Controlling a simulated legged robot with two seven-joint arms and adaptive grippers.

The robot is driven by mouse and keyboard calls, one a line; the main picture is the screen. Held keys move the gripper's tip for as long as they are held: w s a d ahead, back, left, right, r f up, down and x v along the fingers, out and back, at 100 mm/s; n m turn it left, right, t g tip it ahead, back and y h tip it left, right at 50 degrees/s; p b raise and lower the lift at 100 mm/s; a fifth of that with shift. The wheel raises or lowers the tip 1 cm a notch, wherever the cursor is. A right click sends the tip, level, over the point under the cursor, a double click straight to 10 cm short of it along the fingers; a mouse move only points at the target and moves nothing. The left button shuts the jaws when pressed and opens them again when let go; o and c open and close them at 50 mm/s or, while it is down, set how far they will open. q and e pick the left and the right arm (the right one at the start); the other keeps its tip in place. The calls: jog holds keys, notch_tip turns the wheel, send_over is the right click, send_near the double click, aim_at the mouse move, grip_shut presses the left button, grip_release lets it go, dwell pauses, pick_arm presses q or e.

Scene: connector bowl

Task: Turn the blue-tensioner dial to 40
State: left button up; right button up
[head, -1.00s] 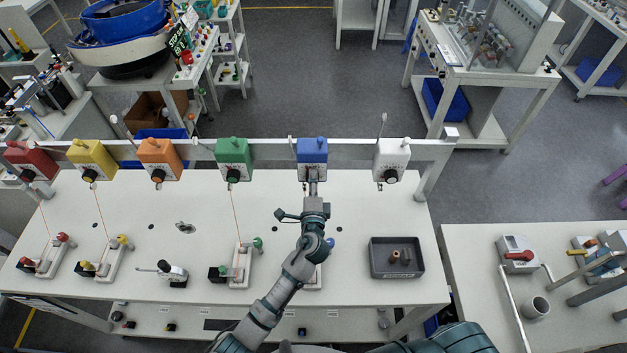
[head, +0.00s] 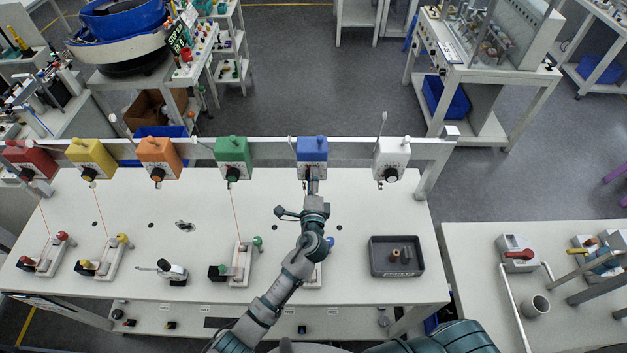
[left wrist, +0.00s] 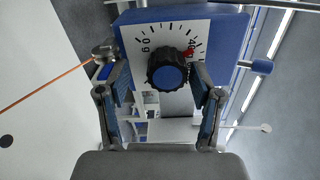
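The blue tensioner (head: 312,149) hangs on the rail at the back of the table. In the left wrist view its white scale plate (left wrist: 165,40) carries a round black dial with a blue cap (left wrist: 167,76). A red pointer (left wrist: 187,52) on the dial is at or very near the 40 mark; the exact reading is hard to tell. My left gripper (head: 313,180) is in front of the tensioner. In the left wrist view its two fingers (left wrist: 160,82) stand open on either side of the dial, with gaps visible. My right gripper is not in view.
Green (head: 234,152), orange (head: 160,153), yellow (head: 92,155) and red tensioners hang to the left, a white one (head: 391,153) to the right. A grey tray (head: 397,271) with small parts sits at the table's right. Orange threads run down to the table.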

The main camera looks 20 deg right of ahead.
pick_arm(q)
jog(key=shift+w+r, duration=0.1)
jog(key=v, duration=1.2)
jog(key=shift+d, duration=0.15)
